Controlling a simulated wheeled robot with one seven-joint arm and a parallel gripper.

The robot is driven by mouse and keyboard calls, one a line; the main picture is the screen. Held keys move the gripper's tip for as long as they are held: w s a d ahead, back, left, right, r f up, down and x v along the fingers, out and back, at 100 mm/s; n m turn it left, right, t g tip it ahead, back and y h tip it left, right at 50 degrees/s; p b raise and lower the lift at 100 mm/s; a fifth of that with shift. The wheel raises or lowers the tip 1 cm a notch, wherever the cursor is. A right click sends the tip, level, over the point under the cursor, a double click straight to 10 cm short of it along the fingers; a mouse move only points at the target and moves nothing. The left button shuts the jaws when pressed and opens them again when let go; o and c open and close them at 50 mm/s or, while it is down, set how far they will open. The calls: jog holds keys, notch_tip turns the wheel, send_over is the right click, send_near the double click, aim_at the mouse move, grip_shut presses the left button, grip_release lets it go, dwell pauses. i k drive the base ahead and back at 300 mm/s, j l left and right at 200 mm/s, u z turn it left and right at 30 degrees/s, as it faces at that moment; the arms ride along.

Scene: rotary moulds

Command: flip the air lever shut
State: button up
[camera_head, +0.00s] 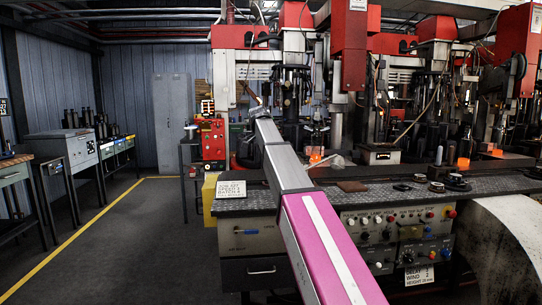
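My arm reaches up and away from the bottom middle of the camera_head view, over the front edge of the machine bench. My gripper (259,111) is at its far end, small and dark, in front of the machine's left side. Its fingers are too small and too mixed with the machinery to tell open from shut. Part of the machine behind my arm is hidden.
The bench (400,190) carries round dark parts and a placard (231,189). A knob panel (398,222) is below its edge. Glowing orange pieces (316,155) sit in the machine. A red control box (213,138) stands behind at left. The floor (150,240) left is clear.

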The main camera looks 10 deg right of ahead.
aim_at(246, 232)
jog(key=k, duration=1)
